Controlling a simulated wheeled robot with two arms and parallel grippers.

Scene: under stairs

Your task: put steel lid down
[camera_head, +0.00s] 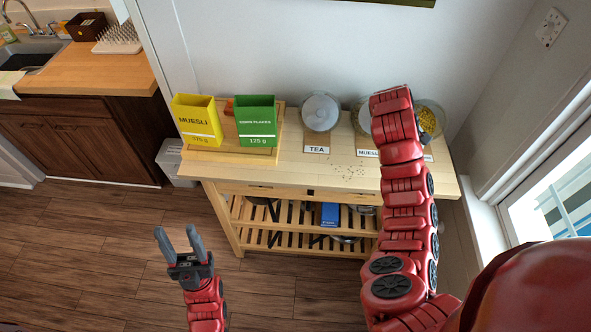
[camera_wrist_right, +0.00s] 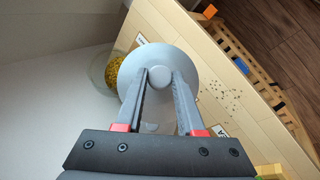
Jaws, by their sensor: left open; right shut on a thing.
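In the right wrist view the round grey steel lid (camera_wrist_right: 134,72) lies below my right gripper (camera_wrist_right: 160,80), whose fingers are shut on its knob. I cannot tell whether the lid rests on a jar or is held above one. In the head view my right arm hides this gripper and most of the middle jar (camera_head: 360,118) behind the MUESLI label. A jar with a grey lid (camera_head: 320,112) stands behind the TEA label. My left gripper (camera_head: 178,241) is open and empty above the floor, left of the wooden trolley (camera_head: 330,180).
A jar with yellow contents (camera_head: 431,118) stands right of my right arm; it also shows in the wrist view (camera_wrist_right: 116,72). A yellow MUESLI box (camera_head: 197,122) and a green box (camera_head: 257,120) stand at the left. Dark crumbs (camera_head: 350,172) lie on the trolley top. A window is at the right.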

